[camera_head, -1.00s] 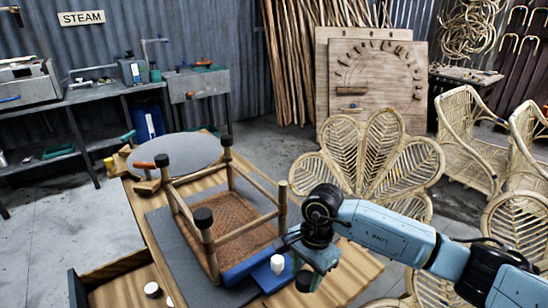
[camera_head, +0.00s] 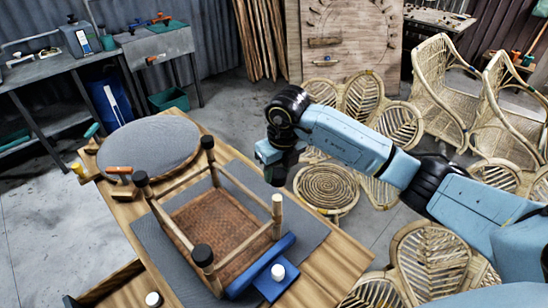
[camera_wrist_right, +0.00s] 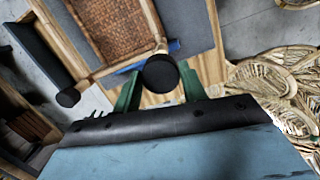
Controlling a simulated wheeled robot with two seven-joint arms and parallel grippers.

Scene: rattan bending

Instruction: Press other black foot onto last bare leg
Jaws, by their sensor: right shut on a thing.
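A woven-seat stool (camera_head: 225,215) lies upside down, legs up, on the grey mat. Three legs wear black feet: the far one (camera_head: 207,142), the left one (camera_head: 141,178) and the near one (camera_head: 203,251). The right leg (camera_head: 277,212) has a bare pale top. My right gripper (camera_head: 275,172) is above this bare leg. In the right wrist view, its green fingers (camera_wrist_right: 162,88) are shut on a black foot (camera_wrist_right: 160,72). The pale leg top (camera_wrist_right: 160,47) shows just beyond the foot; I cannot tell whether they touch. My left gripper is not in view.
A blue clamp-like block (camera_head: 270,275) with a white knob (camera_head: 278,271) sits at the stool's near right side. A round grey disc (camera_head: 148,146) lies at the bench's far left. Rattan chairs (camera_head: 445,85) stand to the right.

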